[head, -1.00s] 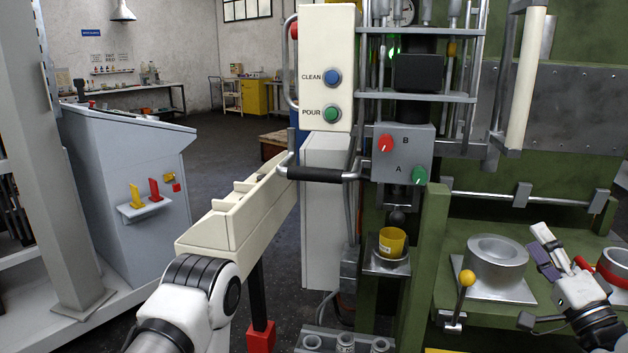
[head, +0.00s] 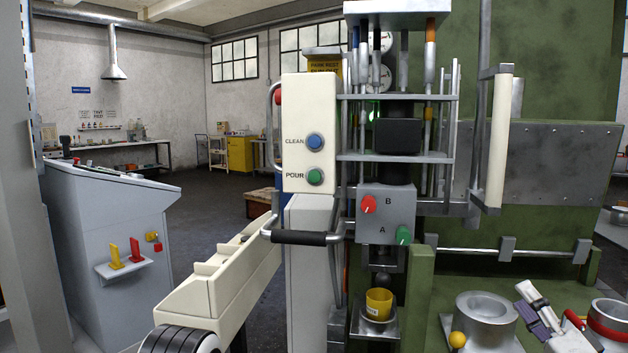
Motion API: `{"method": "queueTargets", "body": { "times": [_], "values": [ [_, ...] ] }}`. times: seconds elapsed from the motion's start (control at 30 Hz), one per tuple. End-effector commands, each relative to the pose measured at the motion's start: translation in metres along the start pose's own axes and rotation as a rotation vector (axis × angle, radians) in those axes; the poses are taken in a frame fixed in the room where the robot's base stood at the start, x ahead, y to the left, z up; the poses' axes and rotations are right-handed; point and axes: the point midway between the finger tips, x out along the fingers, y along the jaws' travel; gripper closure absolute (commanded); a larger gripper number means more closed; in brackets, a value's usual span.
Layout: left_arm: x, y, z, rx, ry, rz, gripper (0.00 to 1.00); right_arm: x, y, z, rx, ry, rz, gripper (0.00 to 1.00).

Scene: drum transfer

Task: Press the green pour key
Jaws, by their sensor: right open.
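The green POUR key (head: 315,177) is a round button low on a cream control panel (head: 308,100), beside the printed word POUR. The blue CLEAN key (head: 315,142) sits just above it. Nothing covers or touches the green key. My right gripper (head: 546,312) is at the lower right, open, between a silver cup and a red-banded cup, far to the right of and below the panel. Its lower part is cut off by the frame edge. My left gripper is not in view.
A black-gripped handle (head: 298,238) juts out below the panel. A grey box (head: 387,215) with red and green knobs stands to its right, above a yellow cup (head: 379,303). A silver cup (head: 485,322) is at lower right. A grey console (head: 110,230) stands left.

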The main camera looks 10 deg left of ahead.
Motion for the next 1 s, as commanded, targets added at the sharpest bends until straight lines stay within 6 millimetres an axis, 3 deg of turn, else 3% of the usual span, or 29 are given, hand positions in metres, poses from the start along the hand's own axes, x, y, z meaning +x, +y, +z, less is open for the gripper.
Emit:
{"method": "queueTargets", "body": {
  "times": [0.2, 0.27, 0.37, 0.4, 1.0],
  "values": [
    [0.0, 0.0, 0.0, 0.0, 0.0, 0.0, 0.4, 0.0, 0.0, 0.0, 0.0, 0.0, 0.0, 0.42],
    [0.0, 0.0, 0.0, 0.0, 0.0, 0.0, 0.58, 0.0, 0.0, 0.0, 0.0, 0.0, 0.0, 0.42],
    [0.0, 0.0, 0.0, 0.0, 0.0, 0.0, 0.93, 0.0, 0.0, 0.0, 0.0, 0.0, 0.0, 0.42],
    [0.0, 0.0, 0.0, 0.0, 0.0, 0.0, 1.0, 0.0, 0.0, 0.0, 0.0, 0.0, 0.0, 0.42],
    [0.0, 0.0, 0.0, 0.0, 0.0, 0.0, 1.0, 0.0, 0.0, 0.0, 0.0, 0.0, 0.0, 0.42]
  ]
}}
